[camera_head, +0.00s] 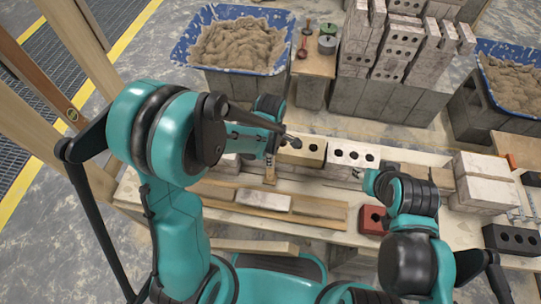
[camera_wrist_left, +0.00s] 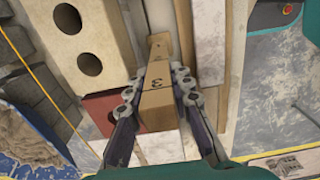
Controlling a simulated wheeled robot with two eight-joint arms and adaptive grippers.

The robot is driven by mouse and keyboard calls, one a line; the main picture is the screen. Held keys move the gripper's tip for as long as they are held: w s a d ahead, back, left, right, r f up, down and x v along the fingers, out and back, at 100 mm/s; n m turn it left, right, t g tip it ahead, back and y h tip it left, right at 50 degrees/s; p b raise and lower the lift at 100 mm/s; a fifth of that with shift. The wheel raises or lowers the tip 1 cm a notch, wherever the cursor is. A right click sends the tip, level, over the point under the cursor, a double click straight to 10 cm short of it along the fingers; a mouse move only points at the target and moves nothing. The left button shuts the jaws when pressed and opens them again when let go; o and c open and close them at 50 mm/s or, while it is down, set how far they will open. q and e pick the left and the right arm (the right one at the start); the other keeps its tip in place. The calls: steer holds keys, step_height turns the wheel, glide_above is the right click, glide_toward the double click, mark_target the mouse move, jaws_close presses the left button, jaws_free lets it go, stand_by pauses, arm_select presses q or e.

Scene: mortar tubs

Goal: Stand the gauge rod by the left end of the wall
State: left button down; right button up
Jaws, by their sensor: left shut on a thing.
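My left gripper (camera_head: 270,152) is shut on the wooden gauge rod (camera_head: 269,173), at the left end of the cream holed brick (camera_head: 303,153). In the left wrist view the rod (camera_wrist_left: 158,95) sits between both fingers (camera_wrist_left: 157,98) and carries a dark number 3. The cream brick (camera_wrist_left: 88,40) is close beside it, with a red brick (camera_wrist_left: 106,115) below. A white holed brick (camera_head: 352,156) continues the wall to the right. I cannot tell whether the rod's foot touches the bench. My right gripper (camera_head: 358,173) is in front of the white brick; its fingers are too small to read.
A loose red brick (camera_head: 374,220) is near the right arm. Mortar tubs (camera_head: 235,42) and stacked blocks (camera_head: 385,100) stand behind. White blocks (camera_head: 484,183) are at right.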

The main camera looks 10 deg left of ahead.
arm_select(q)
steer(key=shift+f+b, duration=0.35)
stand_by(0.6)
steer(key=c, duration=1.3)
jaws_free()
steer(key=shift+o, duration=0.2)
step_height(320, 180, up, 12)
steer(key=shift+r, duration=0.1)
steer(key=s+a+r+m+t, duration=0.4)
steer(key=s+a+m+t, duration=0.3)
steer(key=m, duration=1.1)
steer(key=s+a, duration=0.1)
steer(key=s, duration=0.1)
steer(key=shift+s+a+r, duration=0.35)
steer(key=shift+s+r, duration=0.05)
